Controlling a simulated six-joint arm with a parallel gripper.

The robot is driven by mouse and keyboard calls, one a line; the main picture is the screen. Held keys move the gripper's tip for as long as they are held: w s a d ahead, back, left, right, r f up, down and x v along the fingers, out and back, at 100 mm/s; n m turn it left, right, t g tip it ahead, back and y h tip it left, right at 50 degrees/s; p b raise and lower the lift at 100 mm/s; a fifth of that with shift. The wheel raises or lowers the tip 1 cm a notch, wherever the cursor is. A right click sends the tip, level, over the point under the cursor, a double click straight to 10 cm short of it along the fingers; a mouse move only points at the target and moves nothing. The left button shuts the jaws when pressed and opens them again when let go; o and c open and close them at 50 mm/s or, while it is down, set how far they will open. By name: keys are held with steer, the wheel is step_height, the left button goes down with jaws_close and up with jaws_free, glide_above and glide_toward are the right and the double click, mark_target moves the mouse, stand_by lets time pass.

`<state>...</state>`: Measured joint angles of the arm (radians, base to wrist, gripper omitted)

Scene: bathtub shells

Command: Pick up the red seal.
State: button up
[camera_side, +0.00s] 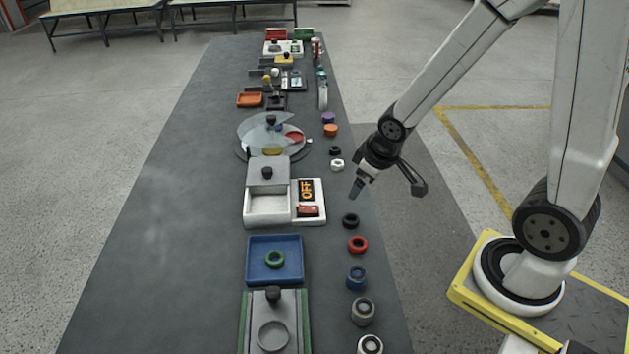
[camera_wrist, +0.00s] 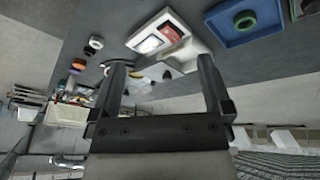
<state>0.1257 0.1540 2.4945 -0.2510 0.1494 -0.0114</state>
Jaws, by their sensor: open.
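The red seal (camera_side: 358,244) is a small red ring lying flat on the grey table, in the row of rings near the table's right edge in the side view. I cannot make it out in the wrist view. My gripper (camera_side: 356,190) hangs above the table, higher and farther back than the red seal and apart from it. In the wrist view, the two fingers of my gripper (camera_wrist: 162,70) are spread with nothing held between them.
A black ring (camera_side: 350,220) lies just behind the red seal and a blue ring (camera_side: 356,278) just in front.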

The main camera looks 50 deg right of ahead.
mark_target(361, 242)
steer(key=w+d+f+n+t, duration=0.2)
steer(key=w+d+f+n, duration=0.15)
steer(key=d+f, duration=0.2)
steer(key=d+f+n+y, duration=0.1)
steer(key=f+y, duration=0.1)
steer(key=f, duration=0.1)
steer(key=s+d+f+n+t+y, duration=0.1)
steer(key=f+n+y, duration=0.1)
steer(key=f, duration=0.1)
steer(key=s+d+f+n+y, duration=0.1)
steer(key=f+y, duration=0.1)
steer(key=f, duration=0.1)
steer(key=shift+s+n+t+y, duration=0.2)
steer(key=shift+n+t+y, duration=0.1)
steer(key=shift+y, duration=0.1)
steer(key=s+a+f+n+y, duration=0.1)
steer(key=s+a+f+y, duration=0.1)
steer(key=s+y, duration=0.3)
steer(key=shift+s+a+n, duration=0.15)
steer(key=shift+s+n, duration=0.2)
steer(key=shift+s, duration=0.35)
steer(key=shift+w+a, duration=0.1)
steer(key=shift+x, duration=1.15)
steer(key=shift+w+a, duration=0.1)
steer(key=shift+a, duration=0.05)
